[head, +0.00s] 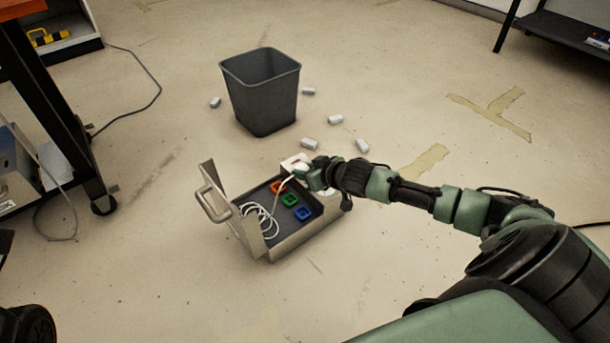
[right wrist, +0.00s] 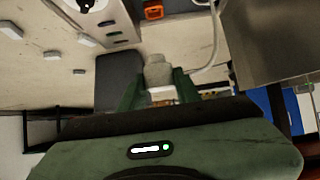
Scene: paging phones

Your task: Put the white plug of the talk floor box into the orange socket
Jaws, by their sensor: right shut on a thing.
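The talk floor box (head: 292,243) is an open metal box on the floor with a raised handled lid at its left. Inside are the orange socket (head: 278,187), a green socket (head: 290,200) and a blue socket (head: 303,213). The orange socket also shows at the top of the right wrist view (right wrist: 153,11). My right gripper (head: 308,176) is shut on the white plug (right wrist: 158,73), above the box's far side and apart from the orange socket. The plug's white cord (head: 258,222) lies coiled in the box and rises to the gripper. My left gripper is not in view.
A dark grey bin (head: 262,92) stands behind the box, with several small white blocks (head: 309,144) on the floor around it. The raised lid (head: 215,203) stands at the box's left. A wheeled bench (head: 40,75) is at far left. Floor in front is clear.

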